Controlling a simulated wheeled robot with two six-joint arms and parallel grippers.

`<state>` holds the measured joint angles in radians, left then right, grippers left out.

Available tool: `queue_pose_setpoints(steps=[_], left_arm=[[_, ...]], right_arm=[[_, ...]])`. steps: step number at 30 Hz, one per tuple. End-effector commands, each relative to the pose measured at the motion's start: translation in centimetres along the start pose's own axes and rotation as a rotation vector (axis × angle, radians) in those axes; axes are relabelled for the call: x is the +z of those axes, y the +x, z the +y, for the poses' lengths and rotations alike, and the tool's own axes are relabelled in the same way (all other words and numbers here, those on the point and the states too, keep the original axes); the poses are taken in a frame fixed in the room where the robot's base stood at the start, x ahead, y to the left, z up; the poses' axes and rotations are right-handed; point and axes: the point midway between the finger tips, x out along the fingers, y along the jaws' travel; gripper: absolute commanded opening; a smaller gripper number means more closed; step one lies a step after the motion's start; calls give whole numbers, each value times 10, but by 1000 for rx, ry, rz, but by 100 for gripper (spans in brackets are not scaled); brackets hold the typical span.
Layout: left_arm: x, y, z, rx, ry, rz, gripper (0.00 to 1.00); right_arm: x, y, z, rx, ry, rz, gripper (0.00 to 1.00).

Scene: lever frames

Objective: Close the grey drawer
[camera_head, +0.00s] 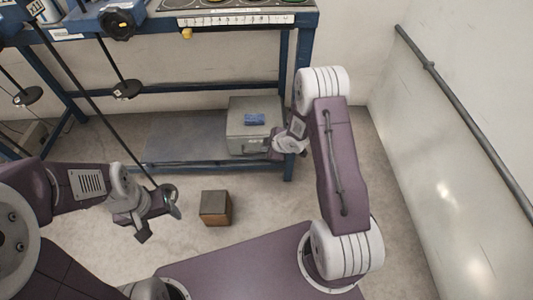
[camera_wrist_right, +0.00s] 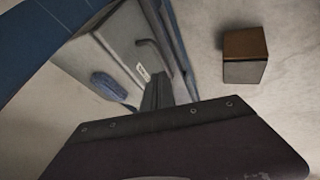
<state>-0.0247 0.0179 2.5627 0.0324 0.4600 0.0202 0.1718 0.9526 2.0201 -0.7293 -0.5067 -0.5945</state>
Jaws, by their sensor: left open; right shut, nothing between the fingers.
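My left gripper (camera_head: 158,222) is open and empty above the floor, left of a brown box.
The brown box (camera_head: 216,208) sits on the floor between my arms; it also shows in the right wrist view (camera_wrist_right: 245,55). The blue bench frame's leg (camera_head: 289,150) stands just right of the drawer unit. The low shelf (camera_head: 185,150) is bare to its left. A wall rail (camera_head: 465,120) runs along the right.

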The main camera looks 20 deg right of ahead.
Motion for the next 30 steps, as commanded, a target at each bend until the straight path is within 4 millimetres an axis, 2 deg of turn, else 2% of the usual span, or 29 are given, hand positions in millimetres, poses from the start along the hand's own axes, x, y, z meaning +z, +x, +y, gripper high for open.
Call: queue_pose_setpoints(steps=[1, 3, 10, 15, 25, 26, 28, 30], left_arm=[[-3, -14, 0, 0, 0, 3, 70], [-4, -22, 0, 0, 0, 3, 70], [-6, -42, 1, 0, 0, 3, 70], [-6, -45, 1, 0, 0, 3, 70], [-6, -44, 1, 0, 0, 3, 70], [-6, -44, 1, 0, 0, 3, 70], [-6, -44, 1, 0, 0, 3, 70], [-6, -44, 1, 0, 0, 3, 70]], right_arm=[[-4, -18, 4, 1, 0, 0, 0], [-3, -33, 4, 1, 1, -1, 0], [-2, -75, 2, -1, 0, -1, 0], [-1, -86, 0, -2, -2, -1, 0], [-1, -85, -1, -4, -4, 0, 0], [-4, -84, -2, -5, -10, 3, 0], [-18, -90, 10, 19, -41, 21, 0], [-46, -104, 31, 70, -94, 53, 0]])
